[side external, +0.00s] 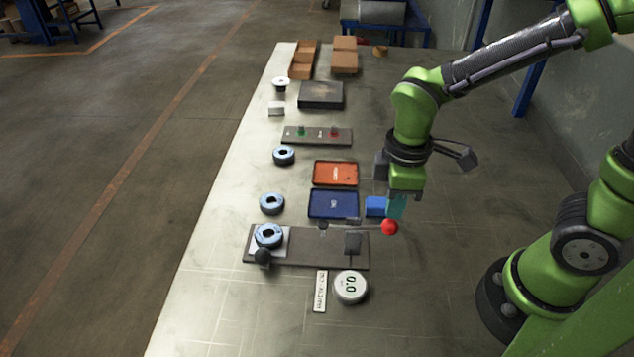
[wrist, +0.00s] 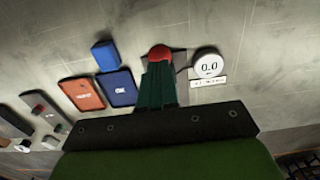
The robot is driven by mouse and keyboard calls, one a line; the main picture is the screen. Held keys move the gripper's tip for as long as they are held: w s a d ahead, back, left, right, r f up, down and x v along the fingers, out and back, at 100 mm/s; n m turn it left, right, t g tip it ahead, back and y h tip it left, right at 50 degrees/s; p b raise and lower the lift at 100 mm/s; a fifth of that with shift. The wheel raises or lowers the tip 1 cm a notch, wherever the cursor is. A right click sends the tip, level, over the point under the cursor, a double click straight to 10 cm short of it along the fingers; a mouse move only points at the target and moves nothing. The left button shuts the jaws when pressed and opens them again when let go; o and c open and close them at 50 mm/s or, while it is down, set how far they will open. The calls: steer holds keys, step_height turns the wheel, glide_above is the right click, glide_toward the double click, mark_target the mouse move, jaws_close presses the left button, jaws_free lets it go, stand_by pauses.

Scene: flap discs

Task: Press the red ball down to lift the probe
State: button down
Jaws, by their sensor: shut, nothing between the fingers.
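The red ball (side external: 389,227) sits at the right end of the lever on the measuring stand. My gripper (side external: 396,207) is shut and points down, right over the ball. In the wrist view the fingertips (wrist: 158,68) lie against or just short of the red ball (wrist: 160,53); I cannot tell whether they touch. The stand's grey base plate (side external: 305,258) carries a blue flap disc (side external: 268,235) at its left end, beside a black knob (side external: 262,256). The probe (side external: 323,227) seems to be the small dark part near the middle; its tip is unclear. The round gauge (side external: 350,287) reads 0.0.
An orange tray (side external: 316,174) and a blue OK tray (side external: 312,205) lie behind the stand. A blue block (side external: 375,206) is close beside my gripper. More flap discs (side external: 271,203) (side external: 284,155) lie along the left. The table front right is clear.

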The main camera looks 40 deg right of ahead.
mark_target(392, 221)
steer(key=shift+f, duration=0.1)
steer(key=shift+f, duration=1.6)
step_height(392, 221, up, 9)
stand_by(0.3)
stand_by(0.6)
steer(key=s+d+r+m+t+y, duration=0.1)
steer(key=d+r+m+t, duration=0.5)
steer(key=m, duration=0.7)
steer(key=shift+s+d+r+t+y, duration=0.15)
steer(key=shift+s+r+t+y, duration=0.1)
steer(key=shift+r+t+y, duration=0.45)
